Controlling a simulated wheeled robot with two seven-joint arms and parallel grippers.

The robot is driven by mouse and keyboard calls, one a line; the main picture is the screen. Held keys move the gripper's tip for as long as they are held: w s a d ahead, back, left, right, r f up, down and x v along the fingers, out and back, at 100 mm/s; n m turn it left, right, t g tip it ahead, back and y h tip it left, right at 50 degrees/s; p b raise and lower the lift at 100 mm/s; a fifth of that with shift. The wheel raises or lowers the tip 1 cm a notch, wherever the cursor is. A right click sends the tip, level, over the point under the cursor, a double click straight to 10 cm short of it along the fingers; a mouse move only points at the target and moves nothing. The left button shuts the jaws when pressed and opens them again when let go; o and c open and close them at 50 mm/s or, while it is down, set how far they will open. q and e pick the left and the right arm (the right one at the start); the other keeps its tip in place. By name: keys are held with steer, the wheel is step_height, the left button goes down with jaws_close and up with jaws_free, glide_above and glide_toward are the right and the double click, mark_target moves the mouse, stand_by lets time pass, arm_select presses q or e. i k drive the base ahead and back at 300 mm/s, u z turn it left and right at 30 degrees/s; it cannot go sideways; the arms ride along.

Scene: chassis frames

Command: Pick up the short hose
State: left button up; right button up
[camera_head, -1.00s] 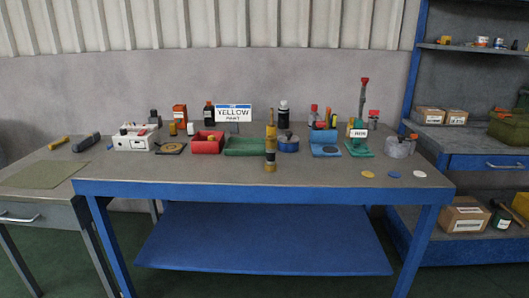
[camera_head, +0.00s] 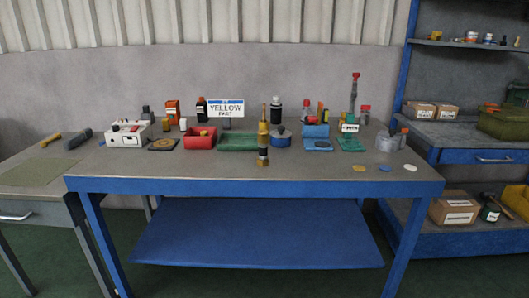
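I cannot make out with certainty which thing is the short hose. An upright yellow and black piece with brass-coloured ends (camera_head: 263,136) stands near the front middle of the blue-framed workbench (camera_head: 200,185); it may be the hose. Nothing is touching it. A taller grey piece with a red top (camera_head: 354,95) stands at the back right of the bench. Neither of my grippers shows in this view.
Left of the upright piece are a red bin (camera_head: 201,142), a green tray (camera_head: 237,143) and a white box (camera_head: 126,139). Right are a blue bin (camera_head: 316,131) and small discs (camera_head: 359,167). The bench front is mostly clear.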

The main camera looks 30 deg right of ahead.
mark_target(263, 148)
steer(key=u, duration=0.7)
steer(key=i, duration=1.6)
steer(key=z, duration=1.55)
steer(key=i, duration=0.85)
steer(key=z, duration=0.85)
